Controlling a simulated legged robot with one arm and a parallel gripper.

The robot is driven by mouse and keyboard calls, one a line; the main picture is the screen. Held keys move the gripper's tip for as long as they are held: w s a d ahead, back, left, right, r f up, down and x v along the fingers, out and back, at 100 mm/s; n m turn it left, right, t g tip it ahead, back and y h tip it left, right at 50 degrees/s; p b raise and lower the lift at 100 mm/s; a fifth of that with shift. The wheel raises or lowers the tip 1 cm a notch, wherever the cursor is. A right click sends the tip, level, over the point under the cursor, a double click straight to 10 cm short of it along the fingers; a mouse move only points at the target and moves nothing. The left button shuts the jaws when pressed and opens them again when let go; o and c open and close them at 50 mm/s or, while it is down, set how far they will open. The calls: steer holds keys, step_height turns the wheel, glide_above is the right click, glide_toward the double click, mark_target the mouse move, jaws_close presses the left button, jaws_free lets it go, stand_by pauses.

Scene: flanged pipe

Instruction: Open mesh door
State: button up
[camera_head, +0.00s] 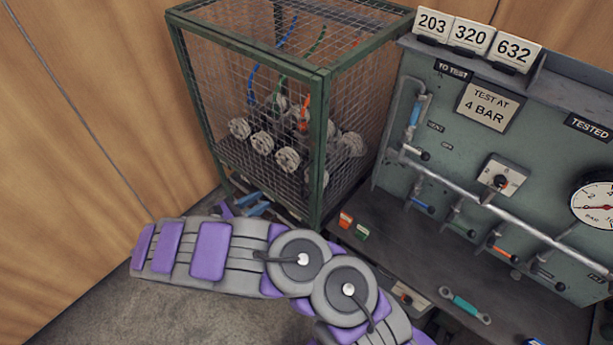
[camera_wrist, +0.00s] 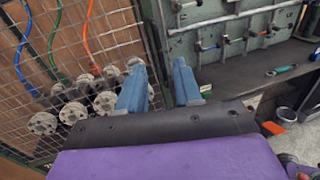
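The mesh cage has a green frame post (camera_head: 318,150) at its near corner, and its mesh panels look closed. I cannot tell which panel is the door; no handle or latch is clear. In the wrist view the mesh (camera_wrist: 105,35) fills the left side. My gripper (camera_wrist: 158,88) has two blue fingers set apart with nothing clearly held between them. A cage edge shows behind the gap; contact cannot be told. In the head view my gripper (camera_head: 254,206) is low by the cage's lower front, partly hidden by my arm.
Several flanged parts (camera_head: 262,142) and coloured hoses are inside the cage. A grey-green test panel (camera_head: 450,150) with pipes and valves stands right, above a dark bench (camera_head: 400,255) with a teal-handled spanner (camera_head: 465,308). Wooden walls stand behind and left; floor (camera_head: 75,310) shows lower left.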

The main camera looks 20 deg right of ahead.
mark_target(301, 177)
steer(key=shift+n+t, duration=0.3)
steer(key=shift+n, duration=0.1)
steer(key=b+x, duration=0.1)
steer(key=x, duration=0.4)
steer(key=f+x, duration=0.1)
steer(key=x, duration=0.4)
steer(key=b+x, duration=0.1)
steer(key=x, duration=0.4)
steer(key=shift+w+d+f+b, duration=0.3)
steer(key=shift+w, duration=0.1)
steer(key=shift+d, duration=0.1)
jaws_close()
